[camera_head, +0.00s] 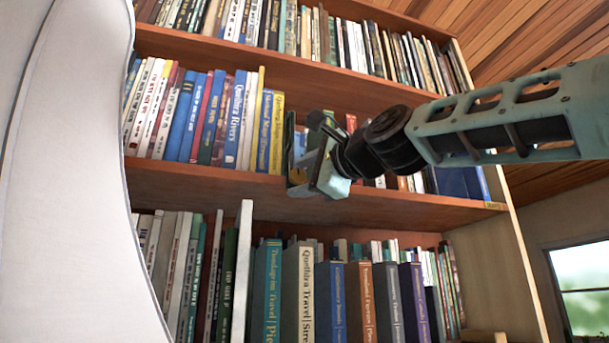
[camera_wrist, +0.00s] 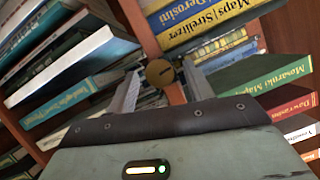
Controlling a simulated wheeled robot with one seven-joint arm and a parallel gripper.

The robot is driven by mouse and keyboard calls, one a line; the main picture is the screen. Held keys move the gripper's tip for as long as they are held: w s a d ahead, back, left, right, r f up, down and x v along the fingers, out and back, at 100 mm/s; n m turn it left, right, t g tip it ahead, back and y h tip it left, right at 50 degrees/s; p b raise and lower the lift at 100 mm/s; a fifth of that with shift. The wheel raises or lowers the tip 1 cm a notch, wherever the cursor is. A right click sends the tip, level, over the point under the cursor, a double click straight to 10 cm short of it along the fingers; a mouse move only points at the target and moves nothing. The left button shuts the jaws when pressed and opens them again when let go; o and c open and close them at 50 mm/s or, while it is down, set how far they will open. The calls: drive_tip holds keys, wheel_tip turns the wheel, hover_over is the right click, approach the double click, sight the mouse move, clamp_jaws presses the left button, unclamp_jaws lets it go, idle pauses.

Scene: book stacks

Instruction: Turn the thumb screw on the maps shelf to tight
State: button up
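The thumb screw (camera_wrist: 160,72) is a round brass-coloured knob on the front edge of the maps shelf (camera_wrist: 140,28) in the wrist view. A dark mark shows on its face; I cannot read its setting. My gripper (camera_wrist: 162,88) is open, with one pale finger on either side of the knob and gaps between. I cannot tell how far ahead of the fingertips the knob is. In the head view my gripper (camera_head: 312,168) is at the front of the middle shelf (camera_head: 220,185), where it hides the thumb screw.
Books stand close on both sides of the shelf edge, including a yellow maps book (camera_wrist: 205,20) and a green one (camera_wrist: 270,84). A lower row of books (camera_head: 305,290) stands below my gripper. A small label (camera_head: 494,206) is at the shelf's right end.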

drive_tip(key=b+v, duration=0.7)
drive_tip(key=v, duration=1)
drive_tip(key=shift+s+d+b, duration=0.15)
drive_tip(key=shift+s+b, duration=0.05)
drive_tip(key=shift+b, duration=0.2)
